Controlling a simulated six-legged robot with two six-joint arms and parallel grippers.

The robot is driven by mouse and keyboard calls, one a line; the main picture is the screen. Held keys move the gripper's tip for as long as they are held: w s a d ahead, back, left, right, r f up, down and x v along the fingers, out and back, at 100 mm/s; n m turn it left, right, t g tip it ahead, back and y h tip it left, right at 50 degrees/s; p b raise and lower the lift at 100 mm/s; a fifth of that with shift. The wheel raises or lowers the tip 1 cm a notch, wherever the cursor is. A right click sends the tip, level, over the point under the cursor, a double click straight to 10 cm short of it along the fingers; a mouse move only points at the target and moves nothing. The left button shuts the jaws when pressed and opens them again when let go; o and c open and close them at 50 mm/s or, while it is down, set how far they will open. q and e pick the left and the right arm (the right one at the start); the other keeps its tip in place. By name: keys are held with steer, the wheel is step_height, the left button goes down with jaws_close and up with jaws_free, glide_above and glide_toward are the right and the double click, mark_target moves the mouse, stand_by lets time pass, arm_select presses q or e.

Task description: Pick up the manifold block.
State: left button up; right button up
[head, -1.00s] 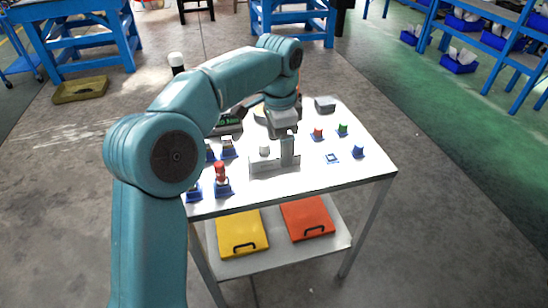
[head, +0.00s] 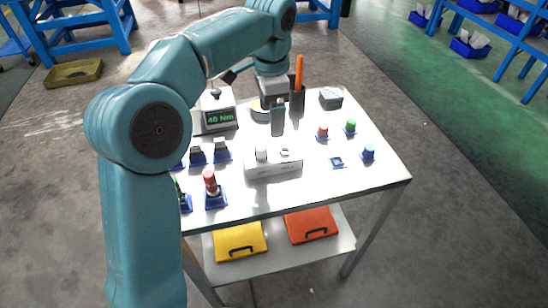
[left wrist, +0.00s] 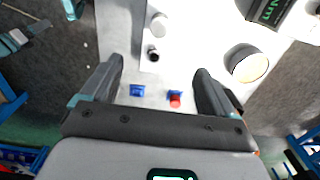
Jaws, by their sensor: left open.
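The manifold block (head: 274,171) is a long white block standing on the white table, with a white round cap and a second small fitting on top. In the left wrist view its cap (left wrist: 158,25) and dark-ringed fitting (left wrist: 152,54) show beyond the fingers; the block's outline blends into the bright table. My left gripper (head: 278,118) is above the table, appearing behind the block and apart from it. In the left wrist view the left gripper (left wrist: 158,78) is open, with nothing held between its fingers. My right gripper is not in view.
A display reading 40 Nm (head: 220,117) and a dark cup with an orange-handled tool (head: 298,100) stand at the back. A red-topped part (head: 210,186) sits front left. Small red, green and blue parts (head: 369,152) stand right. Yellow (head: 240,241) and orange (head: 311,225) cases lie below.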

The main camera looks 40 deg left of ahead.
arm_select(q)
steer(key=b, duration=0.2)
glide_above(274, 156)
steer(key=f, duration=0.8)
steer(key=shift+a+f, duration=0.15)
steer(key=shift+a, duration=0.2)
steer(key=shift+s+d+f, duration=0.1)
steer(key=shift+s+f, duration=0.05)
steer(key=shift+f, duration=0.2)
steer(key=f+b, duration=0.1)
steer(key=f, duration=0.4)
steer(key=shift+d+b, duration=0.2)
steer(key=shift+b, duration=0.15)
steer(key=shift+a+f, duration=0.1)
steer(key=shift+f, duration=0.3)
steer(key=shift+r, duration=0.1)
steer(key=shift+c, duration=0.6)
jaws_close()
